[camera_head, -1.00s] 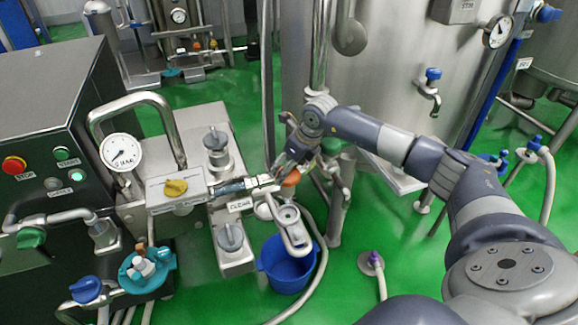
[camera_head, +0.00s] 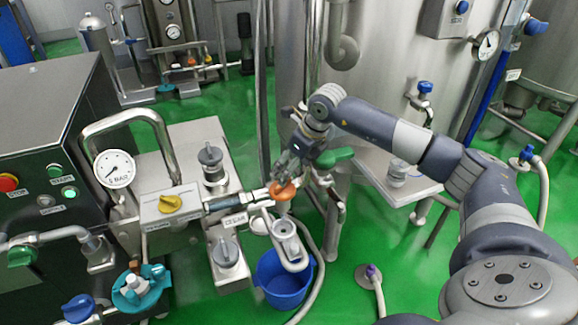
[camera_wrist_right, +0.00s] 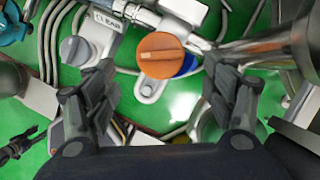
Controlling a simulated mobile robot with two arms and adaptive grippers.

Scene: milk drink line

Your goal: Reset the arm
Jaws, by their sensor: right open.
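My right arm comes in from the right in the head view, and its gripper (camera_head: 288,172) is by the orange knob (camera_head: 283,191) at the end of the metal pipe. In the right wrist view the right gripper (camera_wrist_right: 160,95) is open. Its two fingers stand wide apart, with the orange knob (camera_wrist_right: 163,55) beyond and between them, not gripped. The knob's slot runs roughly sideways in that view. My left gripper is not in view.
A blue bucket (camera_head: 284,279) stands on the green floor below the knob. The black control cabinet (camera_head: 45,130) and pressure gauge (camera_head: 115,168) are at left. A green-handled valve (camera_head: 336,157) and steel tank (camera_head: 395,70) are close to the gripper. A hose curves around the bucket.

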